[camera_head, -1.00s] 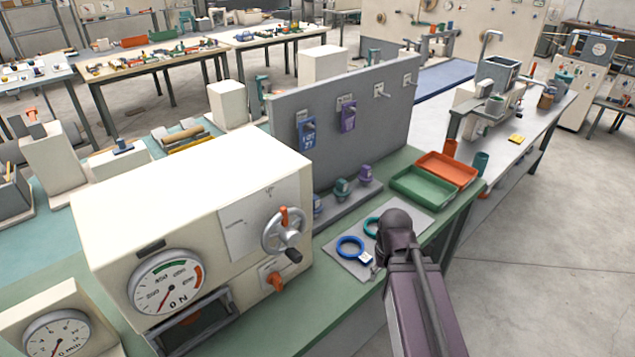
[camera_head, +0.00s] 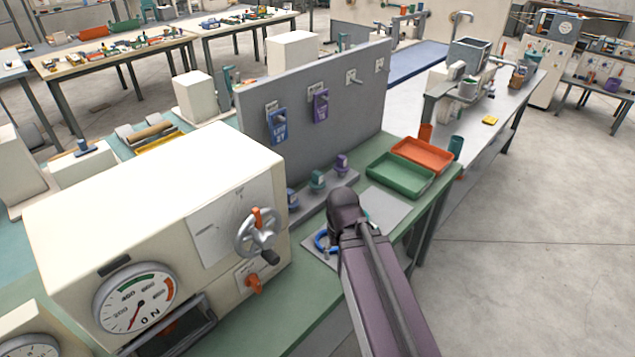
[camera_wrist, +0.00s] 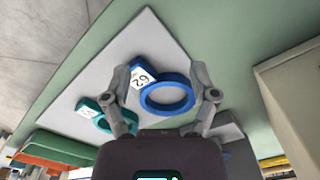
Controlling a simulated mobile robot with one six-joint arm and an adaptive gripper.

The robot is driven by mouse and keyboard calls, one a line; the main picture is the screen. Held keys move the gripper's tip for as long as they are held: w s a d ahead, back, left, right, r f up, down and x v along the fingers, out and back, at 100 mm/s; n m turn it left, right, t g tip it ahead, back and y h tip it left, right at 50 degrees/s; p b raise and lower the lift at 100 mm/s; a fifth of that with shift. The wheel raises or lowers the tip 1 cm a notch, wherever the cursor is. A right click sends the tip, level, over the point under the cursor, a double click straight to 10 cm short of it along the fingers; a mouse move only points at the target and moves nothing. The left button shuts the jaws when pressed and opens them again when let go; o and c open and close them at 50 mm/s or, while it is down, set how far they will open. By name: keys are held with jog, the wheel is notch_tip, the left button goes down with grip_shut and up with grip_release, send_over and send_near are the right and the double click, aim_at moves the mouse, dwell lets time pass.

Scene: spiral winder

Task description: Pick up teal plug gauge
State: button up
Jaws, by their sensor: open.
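The teal plug gauge (camera_head: 317,180) stands upright in a grey rack under the upright grey panel, between a blue plug gauge (camera_head: 292,199) and a purple plug gauge (camera_head: 341,163). I cannot make it out in the wrist view. My gripper (camera_wrist: 163,88) is open and points down over a grey mat. A blue ring gauge (camera_wrist: 167,107) with a white tag lies between its fingers in the wrist view. A teal ring gauge (camera_wrist: 91,117) lies to the left, partly behind the left finger. In the head view my arm hides the fingers.
A green tray (camera_head: 400,174) and an orange tray (camera_head: 422,152) sit behind the grey mat (camera_head: 390,203). The grey panel (camera_head: 350,104) rises behind the rack. A cream machine with a handwheel (camera_head: 258,234) stands to the left.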

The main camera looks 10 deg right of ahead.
aim_at(317, 172)
jog(key=w+r+m+p, duration=0.5)
jog(key=w+r+p, duration=0.4)
jog(key=w, duration=0.5)
jog(key=w+r+m+p, duration=0.5)
jog(key=w+r+p, duration=0.4)
jog(key=w, duration=0.6)
jog(key=shift+w+r+m, duration=0.15)
jog(key=shift+r+m, duration=0.2)
jog(key=shift+m, duration=0.05)
jog(key=shift+f, duration=0.1)
notch_tip(317, 172, down, 8)
jog(key=b, duration=0.8)
jog(key=shift+f, duration=0.25)
jog(key=shift+f, duration=0.15)
notch_tip(317, 172, down, 5)
jog(key=b, duration=0.5)
jog(key=shift+a, duration=0.15)
grip_shut()
